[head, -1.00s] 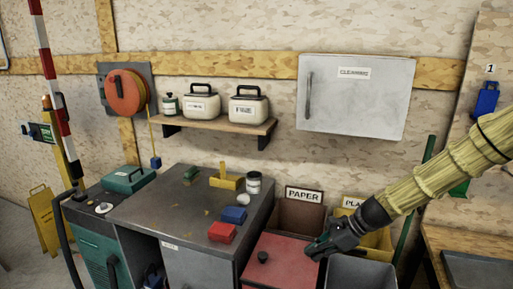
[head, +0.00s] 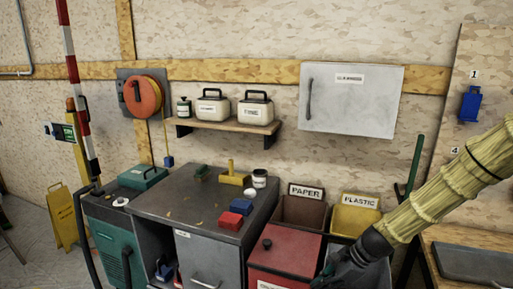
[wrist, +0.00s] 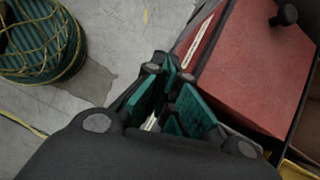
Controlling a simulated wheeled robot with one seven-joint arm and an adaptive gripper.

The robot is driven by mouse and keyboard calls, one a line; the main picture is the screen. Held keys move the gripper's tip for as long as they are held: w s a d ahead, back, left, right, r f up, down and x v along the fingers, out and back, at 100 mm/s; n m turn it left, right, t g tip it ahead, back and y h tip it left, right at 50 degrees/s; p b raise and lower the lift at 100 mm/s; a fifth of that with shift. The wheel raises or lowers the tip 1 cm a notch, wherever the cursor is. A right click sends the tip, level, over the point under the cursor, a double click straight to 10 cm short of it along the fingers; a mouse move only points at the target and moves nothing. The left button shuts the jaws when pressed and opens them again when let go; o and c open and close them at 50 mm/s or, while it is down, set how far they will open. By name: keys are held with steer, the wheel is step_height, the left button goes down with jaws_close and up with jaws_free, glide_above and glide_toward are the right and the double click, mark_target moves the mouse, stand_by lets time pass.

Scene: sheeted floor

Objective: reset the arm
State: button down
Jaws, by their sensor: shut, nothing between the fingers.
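My gripper (head: 326,277) is at the lower right of the head view, in front of the red-lidded bin (head: 285,252). My arm reaches in from the right edge in a ribbed straw-coloured sleeve. In the wrist view my gripper (wrist: 172,88) shows its dark fingers with green pads, shut and empty. The red lid (wrist: 258,65) lies just right of the fingers there. Whether the fingers touch the bin cannot be told.
A grey workbench (head: 190,205) holds red and blue blocks (head: 236,212). Behind the red bin stand a brown PAPER bin (head: 302,213) and a yellow PLASTIC bin (head: 355,218). A green coiled bundle (wrist: 45,45) lies on the floor. A white cabinet (head: 350,100) hangs above.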

steer(key=s+d+f+n+g+h, duration=0.1)
steer(key=s+f+n+h, duration=0.25)
steer(key=s+f, duration=0.6)
steer(key=s+d+f+n+h, duration=0.2)
steer(key=s+f+n, duration=0.2)
steer(key=s+f, duration=0.5)
steer(key=s+f+n, duration=0.3)
steer(key=s+n, duration=0.2)
steer(key=s, duration=0.4)
steer(key=s+f+n+h, duration=0.1)
steer(key=s+f+n, duration=0.3)
steer(key=s, duration=0.5)
steer(key=shift+f+n, duration=0.2)
steer(key=shift+n, duration=0.75)
steer(key=shift+s+d+h, duration=0.1)
steer(key=shift+h, duration=0.15)
